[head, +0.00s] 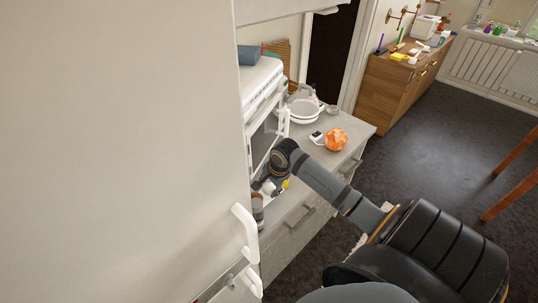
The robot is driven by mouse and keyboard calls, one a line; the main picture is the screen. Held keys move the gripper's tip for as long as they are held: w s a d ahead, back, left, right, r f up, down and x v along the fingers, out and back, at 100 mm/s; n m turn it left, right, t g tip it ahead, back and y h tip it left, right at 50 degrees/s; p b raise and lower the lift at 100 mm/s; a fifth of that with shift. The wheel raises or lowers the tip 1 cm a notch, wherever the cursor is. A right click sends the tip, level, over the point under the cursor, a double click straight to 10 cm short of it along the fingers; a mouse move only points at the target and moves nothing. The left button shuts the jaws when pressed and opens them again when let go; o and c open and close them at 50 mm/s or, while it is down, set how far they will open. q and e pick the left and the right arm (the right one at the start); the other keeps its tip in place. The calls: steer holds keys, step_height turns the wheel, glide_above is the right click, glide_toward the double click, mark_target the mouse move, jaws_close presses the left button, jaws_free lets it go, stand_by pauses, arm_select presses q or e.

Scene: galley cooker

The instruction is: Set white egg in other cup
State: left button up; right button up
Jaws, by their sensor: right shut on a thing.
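My right gripper (270,187) is low at the front of the counter, below the oven door, with its arm coming in from the lower right. It is shut on a small white thing that looks like the white egg, though it is small and partly hidden by the gripper. A small dark-and-brown cylinder (257,204), perhaps a cup, stands just below and left of the gripper. I cannot make out a second cup for certain. My left gripper is out of view.
A large pale cabinet door with white handles (246,232) fills the left. On the counter (352,127) are an orange faceted object (336,139), a small white box (317,137) and a glass-lidded pan (304,106). A white oven (262,88) stands behind the gripper.

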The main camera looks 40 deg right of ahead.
steer(key=o, duration=0.8)
steer(key=shift+r, duration=0.1)
steer(key=shift+v, duration=5.9)
